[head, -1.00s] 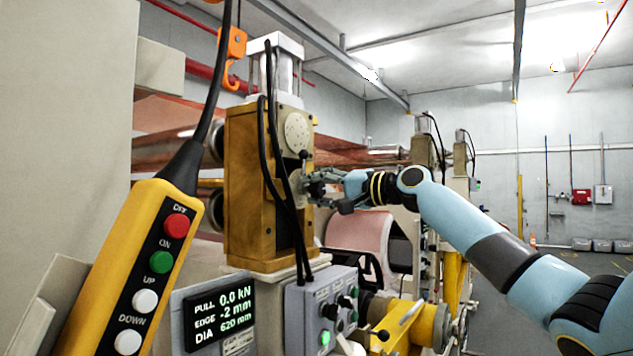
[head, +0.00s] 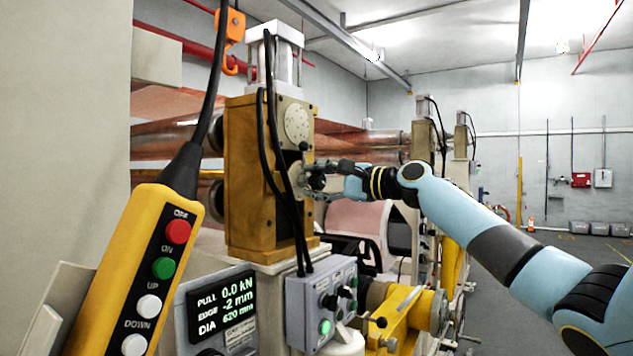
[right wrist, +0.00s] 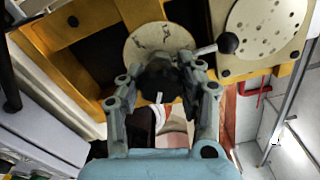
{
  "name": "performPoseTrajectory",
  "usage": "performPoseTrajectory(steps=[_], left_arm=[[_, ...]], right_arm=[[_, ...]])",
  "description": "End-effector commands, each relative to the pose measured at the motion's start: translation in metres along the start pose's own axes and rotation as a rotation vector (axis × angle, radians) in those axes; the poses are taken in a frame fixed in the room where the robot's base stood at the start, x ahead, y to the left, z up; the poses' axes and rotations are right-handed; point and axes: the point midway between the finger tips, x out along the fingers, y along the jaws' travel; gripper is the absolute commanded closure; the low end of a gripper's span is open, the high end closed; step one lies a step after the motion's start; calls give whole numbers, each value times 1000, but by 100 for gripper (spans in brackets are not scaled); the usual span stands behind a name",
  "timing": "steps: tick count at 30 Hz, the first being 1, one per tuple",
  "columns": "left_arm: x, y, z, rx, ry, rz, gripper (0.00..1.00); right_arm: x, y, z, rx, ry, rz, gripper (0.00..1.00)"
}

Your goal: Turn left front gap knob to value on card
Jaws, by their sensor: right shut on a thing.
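The gap knob (right wrist: 158,82) is dark and sits in front of a round pale dial plate (right wrist: 150,40) on the yellow-brown machine housing (head: 240,170). My right gripper (right wrist: 160,85) is shut on the knob, with one finger on either side of it in the right wrist view. In the head view my right gripper (head: 312,180) is at the housing's right face, and the knob is mostly hidden by the fingers. A short lever with a black ball (right wrist: 228,43) stands out beside the dial plate. My left gripper is not in view. No card can be made out.
A yellow pendant (head: 140,270) with red, green and white buttons hangs close in front at left. A display (head: 222,308) reads PULL 0.0 kN, EDGE -2 mm, DIA 620 mm. A grey switch box (head: 322,300) stands below the housing. Black cables (head: 275,190) hang down its front.

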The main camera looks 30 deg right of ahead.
Motion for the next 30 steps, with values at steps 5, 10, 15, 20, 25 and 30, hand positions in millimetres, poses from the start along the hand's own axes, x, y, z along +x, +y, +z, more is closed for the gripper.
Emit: performPoseTrajectory(steps=[5, 10, 15, 20, 25, 30], left_arm=[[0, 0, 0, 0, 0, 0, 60], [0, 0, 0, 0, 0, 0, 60], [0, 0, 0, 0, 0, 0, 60], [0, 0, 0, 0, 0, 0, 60], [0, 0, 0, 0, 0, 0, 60], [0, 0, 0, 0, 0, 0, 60]], right_arm=[[0, -3, 0, 16, 2, -7, 96], [0, -3, 0, 17, 2, -7, 96], [0, -3, 0, 16, 2, -7, 96], [0, -3, 0, 15, 2, -7, 43], [0, -4, 0, 15, 2, -7, 39], [0, -2, 0, 16, 1, -4, 39]])
